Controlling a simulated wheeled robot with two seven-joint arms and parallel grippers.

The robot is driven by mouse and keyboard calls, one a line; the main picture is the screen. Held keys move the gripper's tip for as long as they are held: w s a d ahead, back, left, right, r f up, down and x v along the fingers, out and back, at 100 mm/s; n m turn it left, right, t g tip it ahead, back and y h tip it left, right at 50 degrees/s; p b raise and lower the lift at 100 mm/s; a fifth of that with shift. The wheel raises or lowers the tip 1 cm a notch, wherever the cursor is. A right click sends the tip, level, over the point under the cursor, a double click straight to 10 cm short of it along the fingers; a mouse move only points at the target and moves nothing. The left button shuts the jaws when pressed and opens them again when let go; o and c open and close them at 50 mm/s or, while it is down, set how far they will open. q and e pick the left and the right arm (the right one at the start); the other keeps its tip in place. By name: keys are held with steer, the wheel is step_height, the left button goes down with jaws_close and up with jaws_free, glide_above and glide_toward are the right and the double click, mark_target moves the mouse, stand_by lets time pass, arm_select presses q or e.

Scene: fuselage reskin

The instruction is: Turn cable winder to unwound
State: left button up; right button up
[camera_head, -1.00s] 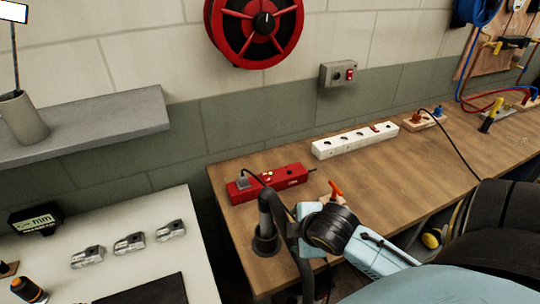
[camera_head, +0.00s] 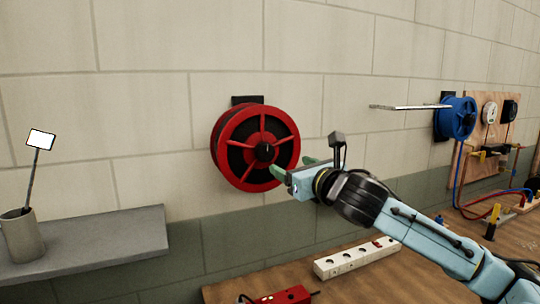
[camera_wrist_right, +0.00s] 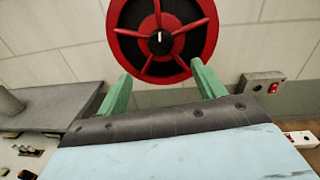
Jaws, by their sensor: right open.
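The red cable winder (camera_head: 256,147) is mounted on the block wall in the head view. My left gripper is not in view.
A grey shelf (camera_head: 85,246) with a cup (camera_head: 22,232) is at the left. A white power strip (camera_head: 355,258) and a red one (camera_head: 285,297) lie on the wooden bench. A blue reel (camera_head: 455,118) hangs at right. A switch box (camera_wrist_right: 262,84) is right of the winder.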

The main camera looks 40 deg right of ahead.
mark_target(267, 153)
steer(key=p+x, duration=0.3)
steer(key=x, duration=0.7)
steer(key=shift+w+d, duration=0.1)
steer(key=shift+w, duration=0.25)
steer(key=shift+w+d, duration=0.1)
steer(key=shift+w, duration=0.55)
steer(key=c, duration=1)
